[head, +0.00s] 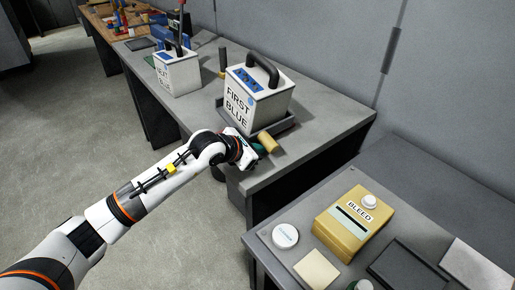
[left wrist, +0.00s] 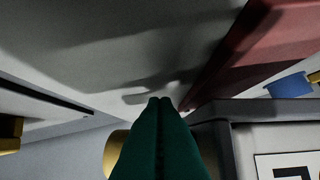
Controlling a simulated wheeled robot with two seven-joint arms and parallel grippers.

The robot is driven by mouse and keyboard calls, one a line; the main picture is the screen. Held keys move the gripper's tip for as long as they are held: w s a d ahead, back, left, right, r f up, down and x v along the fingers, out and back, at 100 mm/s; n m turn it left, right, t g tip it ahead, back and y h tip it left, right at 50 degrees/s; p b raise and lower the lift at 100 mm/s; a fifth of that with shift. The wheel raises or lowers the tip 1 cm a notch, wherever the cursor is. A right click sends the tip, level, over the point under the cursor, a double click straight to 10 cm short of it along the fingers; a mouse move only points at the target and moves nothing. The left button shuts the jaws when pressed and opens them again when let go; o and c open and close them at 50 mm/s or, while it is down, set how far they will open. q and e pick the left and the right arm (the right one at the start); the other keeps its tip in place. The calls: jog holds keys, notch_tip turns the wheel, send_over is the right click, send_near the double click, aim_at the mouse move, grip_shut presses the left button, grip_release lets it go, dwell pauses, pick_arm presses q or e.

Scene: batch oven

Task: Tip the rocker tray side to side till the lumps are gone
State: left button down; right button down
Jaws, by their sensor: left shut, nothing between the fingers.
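A dark grey tray (head: 284,127) sits on the grey bench under a white box (head: 268,103) labelled "FIRST BLUE", which has a black top handle. A short tan cylinder (head: 267,142) shows at the tray's near side. My left gripper (head: 259,150) is just left of and below the cylinder, near the bench's front edge. In the left wrist view its green fingers (left wrist: 160,135) are together with nothing between them, and a tan round piece (left wrist: 115,152) shows partly behind them. I cannot tell whether they touch it. No lumps are visible. My right gripper is out of view.
A second white box (head: 178,75) labelled "NEXT" stands farther left on the bench. At the front right, a lower surface holds a yellow "BLEED" box (head: 340,243), a round white piece (head: 285,236) and a dark panel (head: 408,268). Bare bench lies right of the tray.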

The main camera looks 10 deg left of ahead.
aim_at(266, 134)
pick_arm(q)
notch_tip(266, 134, up, 5)
jog(key=shift+w+a+r+n+g+h+p, duration=0.1)
jog(key=shift+n+g+h+p, duration=0.1)
jog(key=shift+n+g+h, duration=0.3)
jog(key=shift+a+n+g+h+p, duration=0.1)
jog(key=shift+n+g+h+p, duration=0.05)
jog(key=shift+n+g+h, duration=0.35)
jog(key=shift+r, duration=0.25)
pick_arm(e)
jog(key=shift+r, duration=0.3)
pick_arm(q)
jog(key=shift+f, duration=0.1)
